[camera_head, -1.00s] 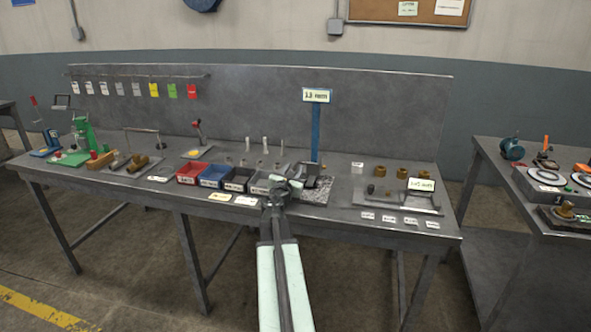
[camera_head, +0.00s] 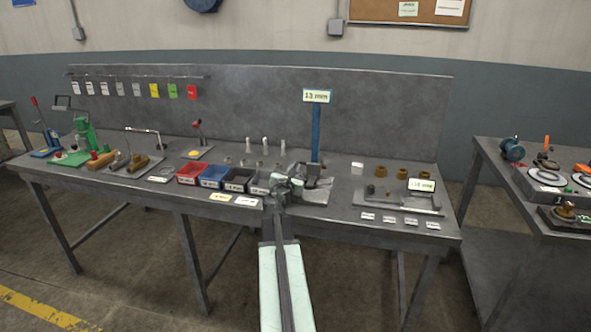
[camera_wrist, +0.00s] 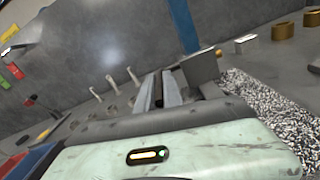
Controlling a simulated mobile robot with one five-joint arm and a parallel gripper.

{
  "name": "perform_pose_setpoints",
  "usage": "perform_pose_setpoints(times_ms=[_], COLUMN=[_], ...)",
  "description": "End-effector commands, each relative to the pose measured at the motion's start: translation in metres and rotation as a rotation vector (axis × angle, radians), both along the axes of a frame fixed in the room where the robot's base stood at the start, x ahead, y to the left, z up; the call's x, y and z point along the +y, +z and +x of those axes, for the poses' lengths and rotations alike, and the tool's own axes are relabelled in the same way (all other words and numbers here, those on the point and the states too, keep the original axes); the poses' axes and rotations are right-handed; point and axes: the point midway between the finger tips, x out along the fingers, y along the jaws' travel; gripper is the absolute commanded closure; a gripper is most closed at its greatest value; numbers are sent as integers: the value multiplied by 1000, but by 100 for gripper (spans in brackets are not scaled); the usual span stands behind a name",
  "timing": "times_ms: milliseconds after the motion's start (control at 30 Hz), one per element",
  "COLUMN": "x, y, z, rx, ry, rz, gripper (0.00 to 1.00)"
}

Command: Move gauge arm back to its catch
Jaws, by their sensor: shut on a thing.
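A blue gauge post (camera_head: 316,135) with a "13 mm" sign (camera_head: 316,96) stands upright on a speckled plate (camera_head: 318,196) at the middle of the bench. A dark grey block (camera_head: 313,170), seemingly the gauge arm, sits low at the post. My gripper (camera_head: 298,180) is just left of the post and low over the plate. In the wrist view the fingers (camera_wrist: 165,90) are close together, and the grey block (camera_wrist: 200,68) is against the right one. The gripper is shut on this arm, though the contact is partly hidden. I cannot make out the catch.
Red (camera_head: 193,173) and blue (camera_head: 213,176) bins, with darker ones beside them, stand left of my gripper. Small pegs (camera_head: 265,146) stand behind. A grey tray (camera_head: 400,203) and brass rings (camera_head: 403,174) lie to the right. A second bench (camera_head: 520,200) is at far right.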

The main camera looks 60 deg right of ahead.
Motion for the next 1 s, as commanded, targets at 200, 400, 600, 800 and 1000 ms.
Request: perform_pose_setpoints(times_ms=[200, 400, 600, 800, 1000], x=[1, 1, 1, 1, -3], y=[0, 0, 0, 0, 1], z=[2, 2, 2, 2, 2], rx=[0, 0, 0, 0, 0], ry=[4, 5, 5, 5, 6], rz=[0, 0, 0, 0, 0], gripper=[100, 100, 100, 100, 100])
